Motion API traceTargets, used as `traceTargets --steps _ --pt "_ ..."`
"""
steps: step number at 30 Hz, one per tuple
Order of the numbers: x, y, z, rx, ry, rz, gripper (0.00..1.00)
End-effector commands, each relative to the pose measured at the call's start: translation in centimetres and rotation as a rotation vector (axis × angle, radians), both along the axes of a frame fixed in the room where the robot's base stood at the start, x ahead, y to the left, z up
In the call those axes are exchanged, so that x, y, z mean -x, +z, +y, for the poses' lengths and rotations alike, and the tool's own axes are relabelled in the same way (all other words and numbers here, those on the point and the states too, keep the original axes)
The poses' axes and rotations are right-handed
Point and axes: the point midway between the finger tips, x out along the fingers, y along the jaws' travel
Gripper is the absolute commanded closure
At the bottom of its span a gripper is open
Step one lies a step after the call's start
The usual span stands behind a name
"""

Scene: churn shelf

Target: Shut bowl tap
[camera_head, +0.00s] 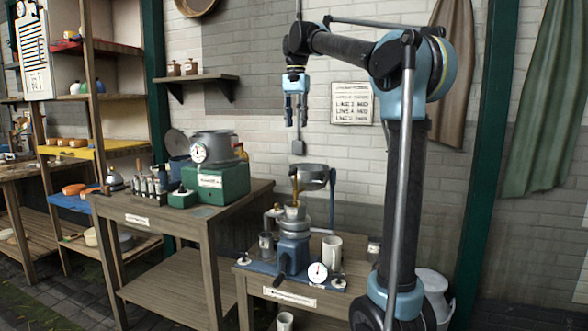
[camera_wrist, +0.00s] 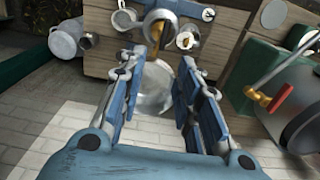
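My gripper (camera_head: 296,112) hangs fingers down, above and slightly left of a grey metal bowl (camera_head: 311,172) on a blue hand-cranked machine (camera_head: 293,245). Its fingers are apart and hold nothing. In the wrist view the gripper (camera_wrist: 163,62) is open, with the pale bowl (camera_wrist: 150,92) seen between and beyond the fingers. An orange-brown part (camera_head: 295,187) shows at the bowl's left side; whether it is the tap's handle or a stream is unclear. A brass tap with a red handle (camera_wrist: 281,97) shows beside a grey pot (camera_wrist: 306,122) at the wrist view's right.
A white mug (camera_head: 331,249), a round dial (camera_head: 317,273) and glass jars surround the machine. A milk can (camera_head: 434,290) stands at right. The air around my gripper is clear.

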Motion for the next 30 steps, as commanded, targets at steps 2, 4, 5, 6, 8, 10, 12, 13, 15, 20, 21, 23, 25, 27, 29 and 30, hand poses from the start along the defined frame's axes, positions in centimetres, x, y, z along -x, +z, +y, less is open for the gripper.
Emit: traceTargets --steps 2,4,5,6,8,10,12,13,15,20,21,23,25,27,29,30 --pt "-0.4 0.4 0.6 0.001 -0.005 0.003 0.69" --pt "-0.5 0.5 0.8 0.002 -0.009 0.004 0.69" --pt "-0.6 0.4 0.8 0.002 -0.010 0.004 0.69" --pt "-0.6 0.2 0.9 0.001 -0.010 0.005 0.69" --pt "-0.6 -0.4 0.9 0.001 -0.010 0.005 0.69" --pt "-0.6 -1.2 0.9 0.001 -0.010 0.005 0.69" --pt "-0.6 -2.3 0.9 0.001 -0.010 0.005 0.69" --pt "-0.6 -2.8 0.8 0.001 -0.010 0.005 0.69" --pt "-0.6 -4.0 0.8 0.001 -0.010 0.005 0.69" --pt "-0.6 -6.8 0.8 0.002 -0.009 0.004 0.69" --pt "-0.6 -7.5 0.8 0.002 -0.009 0.004 0.69" --pt "-0.5 -8.5 0.8 0.002 -0.009 0.004 0.69" --pt "-0.6 -9.8 0.8 0.002 -0.009 0.004 0.69" --pt "-0.5 -11.0 0.8 0.002 -0.009 0.004 0.69" --pt "-0.6 -12.0 0.8 0.002 -0.009 0.004 0.69" --pt "-0.6 -12.7 0.8 0.002 -0.009 0.004 0.69"
